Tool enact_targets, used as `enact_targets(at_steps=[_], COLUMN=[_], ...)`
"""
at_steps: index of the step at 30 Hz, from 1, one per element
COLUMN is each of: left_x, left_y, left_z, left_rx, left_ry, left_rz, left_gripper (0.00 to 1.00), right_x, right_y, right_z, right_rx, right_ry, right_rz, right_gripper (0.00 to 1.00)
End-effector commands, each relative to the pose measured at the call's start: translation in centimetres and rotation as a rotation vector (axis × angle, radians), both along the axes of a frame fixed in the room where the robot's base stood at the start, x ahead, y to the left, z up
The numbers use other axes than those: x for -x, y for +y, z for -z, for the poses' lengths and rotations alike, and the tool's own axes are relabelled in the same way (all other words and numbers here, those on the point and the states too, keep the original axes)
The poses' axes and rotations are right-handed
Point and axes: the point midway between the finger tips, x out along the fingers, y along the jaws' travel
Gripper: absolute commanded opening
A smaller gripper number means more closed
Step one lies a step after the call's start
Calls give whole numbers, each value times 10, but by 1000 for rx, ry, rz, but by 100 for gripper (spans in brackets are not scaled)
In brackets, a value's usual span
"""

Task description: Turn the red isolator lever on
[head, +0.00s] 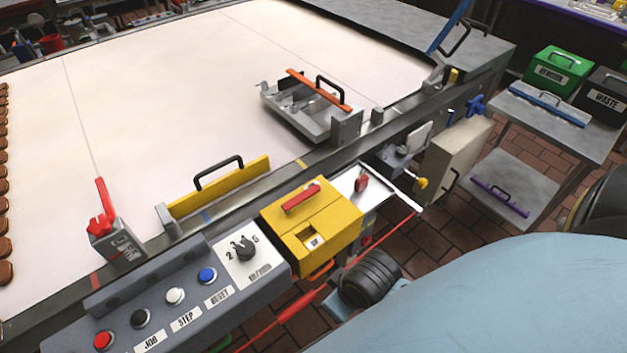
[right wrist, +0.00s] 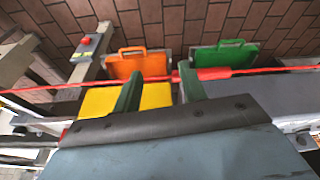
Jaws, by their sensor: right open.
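A red lever (head: 302,196) lies flat along the top of a yellow box (head: 336,222), which has a small label window on its near face; its marking is too small to read. Another red lever (head: 103,205) stands upright on a grey block at the left of the belt's near edge. My right gripper (right wrist: 157,76) is open and empty in the right wrist view, its two dark green fingers apart. It points toward the floor area, and neither lever shows clearly between its fingers. My left gripper is not in view.
A grey panel with red, black, white and blue buttons (head: 207,275) and a black knob adjoins the yellow box. The pale belt (head: 150,90) is largely clear.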

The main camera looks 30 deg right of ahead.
Motion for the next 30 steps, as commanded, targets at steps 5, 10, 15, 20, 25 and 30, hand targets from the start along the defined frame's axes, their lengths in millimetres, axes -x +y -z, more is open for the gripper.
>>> enact_targets(at_steps=[5,10,15,20,25,30], left_x=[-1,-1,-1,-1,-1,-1], left_y=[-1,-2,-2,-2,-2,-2], left_z=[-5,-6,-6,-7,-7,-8], left_rx=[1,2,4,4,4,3], left_ry=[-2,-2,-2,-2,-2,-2], left_rz=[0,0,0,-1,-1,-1], left_gripper=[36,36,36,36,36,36], right_x=[-27,-53,-84,-124,-173,-213], right_y=[18,34,43,37,4,-45], right_z=[-52,-62,-68,-81,-108,-149], right_rx=[-16,-14,10,70,163,222], right_ry=[-39,-47,-45,-21,53,135], right_rz=[-184,-381,-599,-856,-1128,-1300], right_gripper=[42,42,42,42,42,42])
